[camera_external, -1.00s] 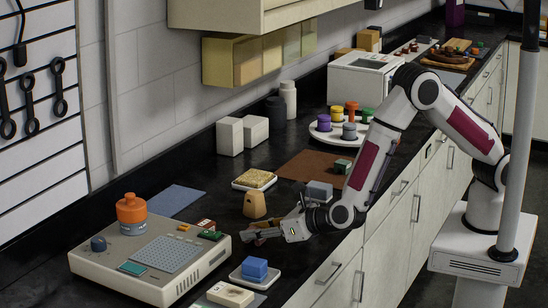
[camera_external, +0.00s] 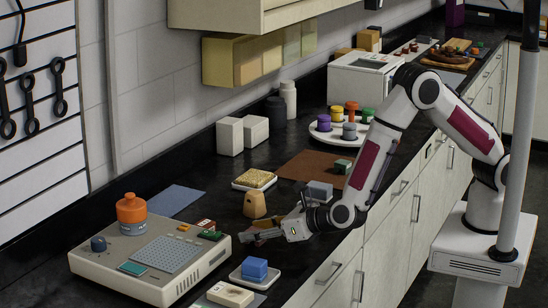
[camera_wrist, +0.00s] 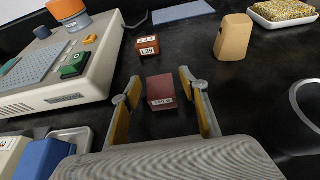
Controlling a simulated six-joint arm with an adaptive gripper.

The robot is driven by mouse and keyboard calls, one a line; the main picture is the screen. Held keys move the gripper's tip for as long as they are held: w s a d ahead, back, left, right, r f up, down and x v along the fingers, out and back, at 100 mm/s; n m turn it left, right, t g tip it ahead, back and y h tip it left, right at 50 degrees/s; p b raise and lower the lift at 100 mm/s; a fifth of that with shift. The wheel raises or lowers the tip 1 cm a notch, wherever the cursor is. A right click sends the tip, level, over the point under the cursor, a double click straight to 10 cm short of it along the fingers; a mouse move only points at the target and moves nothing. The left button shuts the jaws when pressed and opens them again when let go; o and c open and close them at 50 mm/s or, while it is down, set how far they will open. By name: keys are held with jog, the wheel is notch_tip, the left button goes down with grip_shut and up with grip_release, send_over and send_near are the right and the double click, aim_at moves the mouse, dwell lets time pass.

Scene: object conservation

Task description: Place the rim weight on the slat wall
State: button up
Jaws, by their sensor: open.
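A small dark red block (camera_wrist: 161,92) with a pale label lies on the black counter between my open fingers in the wrist view. It may be the rim weight, but its label is too small to read. My gripper (camera_wrist: 158,82) has a finger on each side of the block, with gaps showing. In the external view my gripper (camera_external: 258,236) is low over the counter near its front edge, and the block is hard to make out there. The slat wall (camera_external: 40,110) is white with dark slots and stands at the far left, with black tools hanging on it.
A beige device (camera_external: 150,258) with an orange-capped jar (camera_external: 131,213) stands left of my gripper. A tan tapered block (camera_external: 255,205), a red-brown labelled block (camera_wrist: 147,45) and a tray with a blue block (camera_external: 254,269) are close by. A blue mat (camera_external: 176,200) lies behind.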

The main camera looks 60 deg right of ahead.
jog(key=v, duration=1.1)
jog(key=shift+s+r, duration=0.1)
jog(key=shift+s, duration=0.3)
jog(key=shift+w, duration=0.1)
dwell(0.3)
jog(key=shift+w+r+n, duration=0.3)
jog(key=shift+r+n, duration=0.1)
jog(key=shift+r, duration=0.1)
jog(key=d+r+n+g+y, duration=0.45)
jog(key=d+r+n, duration=0.75)
jog(key=r+n, duration=0.45)
jog(key=s+d+f+n+g+h, duration=0.2)
jog(key=s+d+n+g+h, duration=0.1)
jog(key=s+d+n, duration=1.5)
jog(key=s+d+h, duration=0.1)
jog(key=s+d, duration=0.2)
jog(key=d, duration=0.4)
jog(key=shift+s+d+n, duration=0.25)
jog(key=shift+s+n, duration=0.1)
jog(key=shift+s, duration=0.05)
